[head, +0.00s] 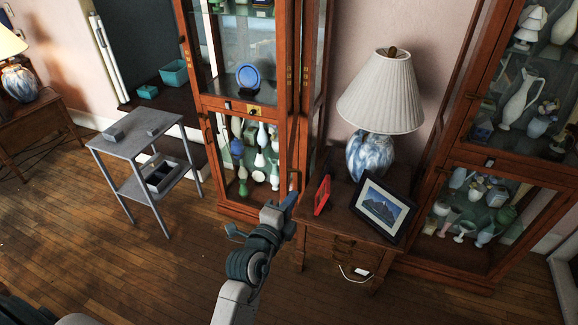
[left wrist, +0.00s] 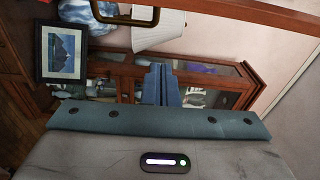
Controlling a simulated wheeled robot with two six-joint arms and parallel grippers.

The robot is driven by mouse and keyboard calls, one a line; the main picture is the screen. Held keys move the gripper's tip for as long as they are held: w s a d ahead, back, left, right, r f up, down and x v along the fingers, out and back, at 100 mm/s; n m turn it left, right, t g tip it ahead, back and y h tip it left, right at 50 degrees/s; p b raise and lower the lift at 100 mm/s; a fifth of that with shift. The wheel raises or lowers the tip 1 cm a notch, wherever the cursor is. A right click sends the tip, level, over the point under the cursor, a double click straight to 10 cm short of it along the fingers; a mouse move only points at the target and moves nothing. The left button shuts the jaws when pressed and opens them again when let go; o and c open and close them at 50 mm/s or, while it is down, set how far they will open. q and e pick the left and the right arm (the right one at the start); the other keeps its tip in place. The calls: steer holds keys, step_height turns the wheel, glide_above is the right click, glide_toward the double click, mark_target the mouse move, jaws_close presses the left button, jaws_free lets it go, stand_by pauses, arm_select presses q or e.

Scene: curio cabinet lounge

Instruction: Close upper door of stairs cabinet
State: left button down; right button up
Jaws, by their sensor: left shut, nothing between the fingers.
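The stairs cabinet (head: 245,205) is a tall wood-and-glass case left of centre in the head view. Its upper part, with a wood-framed glass front (head: 235,60), stands over a lower section (head: 255,165) of vases. A narrow glazed wooden panel (head: 312,90) shows along the right edge; I cannot tell whether it is the upper door or the cabinet's side. My left gripper (head: 289,203) is in front of the cabinet's lower right corner. Its blue fingers (left wrist: 160,85) are shut and empty in the left wrist view. My right gripper is out of view.
A small wooden table (head: 330,222) just right of my gripper bears a lamp (head: 382,100), a picture frame (head: 382,208) and a red frame (head: 322,195). Another glass cabinet (head: 470,165) stands right. A grey stand (head: 150,138) is left. The floor in front is clear.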

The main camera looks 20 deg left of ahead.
mark_target(289, 171)
arm_select(q)
steer(key=w+a+p, duration=0.1)
steer(key=w, duration=0.2)
steer(key=w+r+p, duration=0.1)
steer(key=w+p, duration=0.1)
steer(key=w, duration=0.1)
steer(key=w+a+p, duration=0.1)
steer(key=w, duration=0.2)
steer(key=shift+a+r, duration=0.25)
steer(key=shift+a, duration=0.05)
steer(key=shift+s+a+p, duration=0.2)
steer(key=shift+a+p, duration=0.1)
steer(key=shift+a, duration=0.15)
steer(key=shift+w+f, duration=0.1)
steer(key=shift+w, duration=0.05)
